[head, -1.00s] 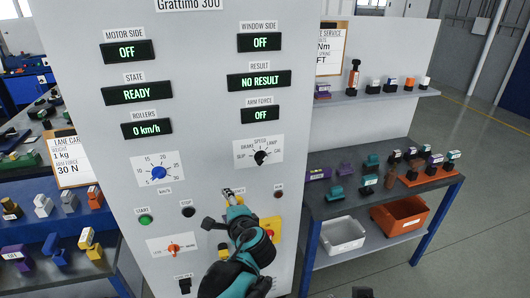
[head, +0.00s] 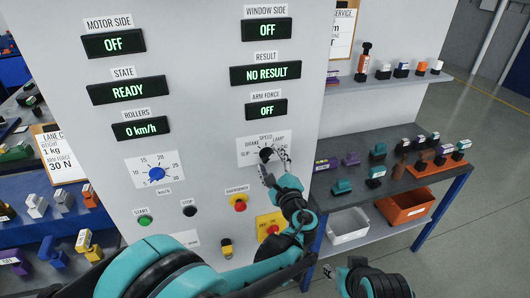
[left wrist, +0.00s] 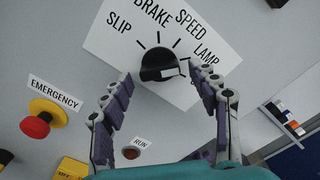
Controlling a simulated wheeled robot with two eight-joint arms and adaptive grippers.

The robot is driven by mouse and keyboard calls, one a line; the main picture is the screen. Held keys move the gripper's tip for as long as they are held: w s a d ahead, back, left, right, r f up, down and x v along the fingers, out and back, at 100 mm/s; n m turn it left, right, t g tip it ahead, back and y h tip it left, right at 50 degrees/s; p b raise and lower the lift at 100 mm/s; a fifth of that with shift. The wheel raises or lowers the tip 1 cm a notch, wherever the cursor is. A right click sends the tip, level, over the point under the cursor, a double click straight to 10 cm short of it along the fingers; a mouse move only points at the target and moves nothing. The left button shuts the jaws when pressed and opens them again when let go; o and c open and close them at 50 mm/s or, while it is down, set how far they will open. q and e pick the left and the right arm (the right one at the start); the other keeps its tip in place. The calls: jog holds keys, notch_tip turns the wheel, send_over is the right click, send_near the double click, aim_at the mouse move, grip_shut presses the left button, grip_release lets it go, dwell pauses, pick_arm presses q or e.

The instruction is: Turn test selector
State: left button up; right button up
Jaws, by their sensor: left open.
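The test selector is a black knob (head: 266,154) on a white label plate on the grey panel. In the left wrist view the knob (left wrist: 158,65) sits below the words SLIP, BRAKE, SPEED and LAMP. A pale mark shows at its right edge, near the LAMP side. My left gripper (head: 275,168) is at the knob in the head view. In the left wrist view its open fingers (left wrist: 160,80) stand apart on either side of the knob, with no clear contact visible. A dark part of my right arm (head: 375,282) shows at the bottom; its finger state is unclear.
A red emergency button (head: 239,202) and a yellow-plated switch (head: 269,226) are below the selector. A blue dial (head: 157,174) and green start button (head: 144,221) are to the left. A shelf table (head: 400,188) with several small objects stands right.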

pick_arm(q)
jog(key=shift+w+a, duration=0.15)
jog(key=shift+w, duration=0.25)
jog(key=shift+s+r, duration=0.1)
jog(key=shift+s, duration=0.15)
jog(key=shift+c, duration=0.3)
jog(key=c, duration=1.1)
jog(key=shift+n, duration=0.3)
jog(key=n, duration=0.7)
jog(key=shift+w+r, duration=0.1)
jog(key=shift+r, duration=0.1)
jog(key=n, duration=0.4)
jog(key=shift+r, duration=0.1)
jog(key=shift+r+n, duration=0.1)
jog(key=shift+n, duration=1.9)
